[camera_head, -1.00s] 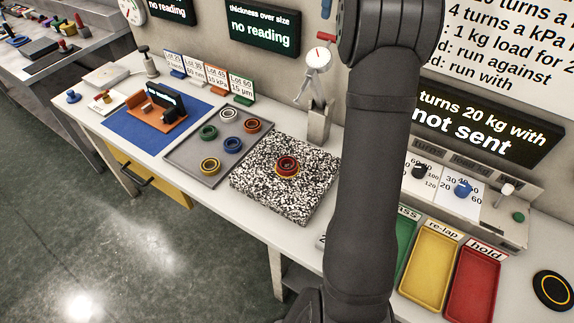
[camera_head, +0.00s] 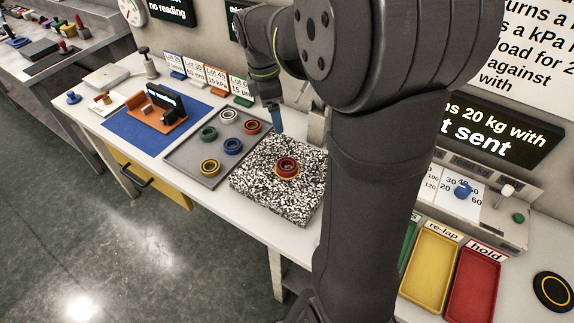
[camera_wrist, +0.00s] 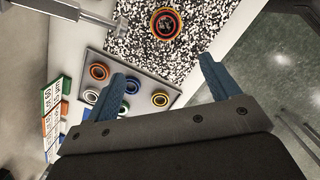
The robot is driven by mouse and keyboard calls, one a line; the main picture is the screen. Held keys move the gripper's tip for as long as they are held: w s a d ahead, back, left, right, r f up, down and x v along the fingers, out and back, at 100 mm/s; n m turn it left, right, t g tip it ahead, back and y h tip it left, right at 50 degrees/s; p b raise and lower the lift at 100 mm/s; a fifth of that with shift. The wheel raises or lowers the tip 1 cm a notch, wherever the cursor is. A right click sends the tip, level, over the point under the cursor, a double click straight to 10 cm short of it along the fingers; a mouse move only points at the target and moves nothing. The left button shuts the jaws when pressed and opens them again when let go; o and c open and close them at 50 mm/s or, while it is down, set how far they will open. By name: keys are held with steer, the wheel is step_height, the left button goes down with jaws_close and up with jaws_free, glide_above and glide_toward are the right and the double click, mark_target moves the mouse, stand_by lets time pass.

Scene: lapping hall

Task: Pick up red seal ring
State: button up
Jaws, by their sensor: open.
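The red seal ring (camera_head: 287,165) sits on the speckled black-and-white plate (camera_head: 258,191), with a yellowish ring showing around its lower edge. It also shows in the wrist view (camera_wrist: 165,25), near the top, past the fingertips. My gripper (camera_wrist: 163,72) is open and empty, its two blue fingers apart. In the head view the gripper (camera_head: 277,128) hangs above the back edge of the plate, apart from the ring. Part of the plate's right side is hidden by my arm.
A grey tray (camera_head: 188,172) with several coloured rings lies left of the plate. A dial gauge stand (camera_head: 318,125) is partly hidden behind my arm. Yellow (camera_head: 428,270) and red (camera_head: 473,285) trays lie to the right. A blue mat (camera_head: 130,138) holds an orange fixture (camera_head: 157,118).

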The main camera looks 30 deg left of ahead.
glide_toward(286, 161)
steer(key=shift+s+d+f, duration=0.6)
steer(key=shift+s+f, duration=0.15)
steer(key=shift+f, duration=0.2)
steer(key=shift+w+d+f, duration=0.15)
steer(key=shift+f, duration=0.8)
steer(key=shift+w+d+f, duration=0.15)
steer(key=shift+f, duration=0.85)
steer(key=shift+w+d+f, duration=0.15)
steer(key=shift+f, duration=0.8)
steer(key=shift+c, duration=0.4)
steer(key=c, duration=1)
